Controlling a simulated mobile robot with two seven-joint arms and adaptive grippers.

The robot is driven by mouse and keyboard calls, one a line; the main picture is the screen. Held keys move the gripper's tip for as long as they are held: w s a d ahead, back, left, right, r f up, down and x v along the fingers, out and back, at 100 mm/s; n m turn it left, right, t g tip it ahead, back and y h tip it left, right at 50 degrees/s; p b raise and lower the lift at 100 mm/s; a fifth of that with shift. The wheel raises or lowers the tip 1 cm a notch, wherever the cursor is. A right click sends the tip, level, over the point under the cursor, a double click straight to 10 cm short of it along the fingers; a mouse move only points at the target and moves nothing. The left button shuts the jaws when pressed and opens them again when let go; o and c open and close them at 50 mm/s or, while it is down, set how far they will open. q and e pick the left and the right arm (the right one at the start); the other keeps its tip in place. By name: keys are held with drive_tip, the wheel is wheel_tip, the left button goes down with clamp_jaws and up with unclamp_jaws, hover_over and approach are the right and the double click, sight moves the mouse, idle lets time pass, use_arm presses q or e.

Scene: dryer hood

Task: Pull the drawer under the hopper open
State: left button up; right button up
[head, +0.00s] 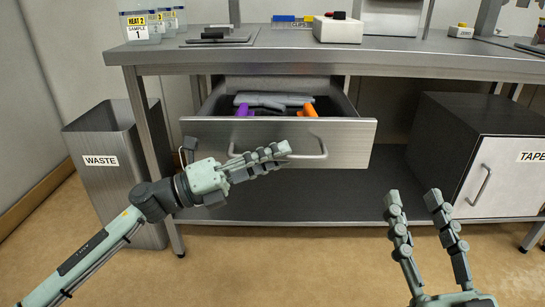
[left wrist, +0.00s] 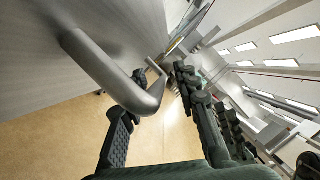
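The grey metal drawer (head: 352,143) under the bench top is pulled out, with its inside showing. Its bar handle (head: 318,156) is on the front face and also fills the upper left of the left wrist view (left wrist: 104,70). My left gripper (head: 276,152) is at the handle. In the left wrist view one finger passes behind the bar and the other stands on its near side, with a gap showing between bar and finger (left wrist: 165,85). My right gripper (head: 412,197) is open and empty, low at the right, away from the drawer. I see no clear hopper.
The drawer holds a grey item (head: 270,100), a purple item (head: 242,109) and an orange item (head: 307,110). A waste bin (head: 100,190) stands left, a cabinet labelled TAPE (head: 505,175) right. Labelled containers (head: 140,27) and a white box (head: 338,30) are on the bench (head: 400,60).

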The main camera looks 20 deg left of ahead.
use_arm(q)
drive_tip(key=v, duration=1.2)
drive_tip(key=shift+a, duration=0.1)
